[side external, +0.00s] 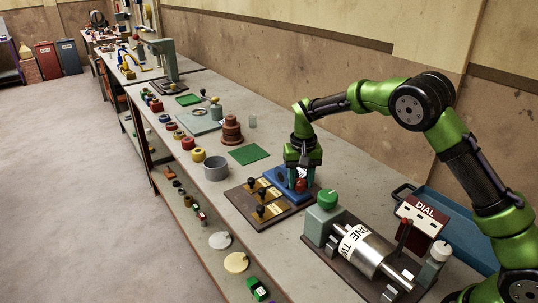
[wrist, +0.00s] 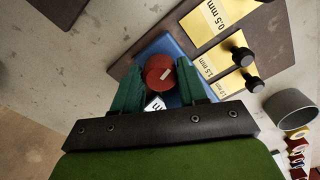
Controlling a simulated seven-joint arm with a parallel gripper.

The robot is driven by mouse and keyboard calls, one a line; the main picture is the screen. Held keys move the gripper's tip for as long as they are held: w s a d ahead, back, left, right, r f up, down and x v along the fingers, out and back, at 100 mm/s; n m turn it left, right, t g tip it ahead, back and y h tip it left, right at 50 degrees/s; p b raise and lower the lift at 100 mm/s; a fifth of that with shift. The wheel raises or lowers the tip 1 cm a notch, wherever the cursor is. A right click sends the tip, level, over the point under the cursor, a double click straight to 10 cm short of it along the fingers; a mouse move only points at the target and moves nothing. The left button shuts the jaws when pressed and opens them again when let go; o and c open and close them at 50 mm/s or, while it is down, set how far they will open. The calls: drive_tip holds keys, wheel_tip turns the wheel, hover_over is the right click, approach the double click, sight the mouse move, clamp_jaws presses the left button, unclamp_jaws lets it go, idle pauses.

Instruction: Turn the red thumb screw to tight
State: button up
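The red thumb screw (wrist: 160,71) has a pale mark on its round top and sits on a blue block (wrist: 188,60). In the side external view the red screw (side external: 300,185) shows beneath my gripper (side external: 302,170), on the blue block (side external: 283,182). In the wrist view my gripper (wrist: 161,88) is open, with one green finger on each side of the screw and narrow gaps between. I cannot tell how far down the fingers reach beside it. A white label (wrist: 154,103) near the screw is partly hidden by my gripper.
A silver roller machine (side external: 365,250), a green-capped block (side external: 325,212) and a DIAL box (side external: 420,220) stand close on the near side.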

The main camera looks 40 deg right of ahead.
sight(301, 181)
drive_tip(key=o, duration=0.4)
wheel_tip(301, 181, up, 17)
drive_tip(key=shift+f, duration=0.1)
idle(0.4)
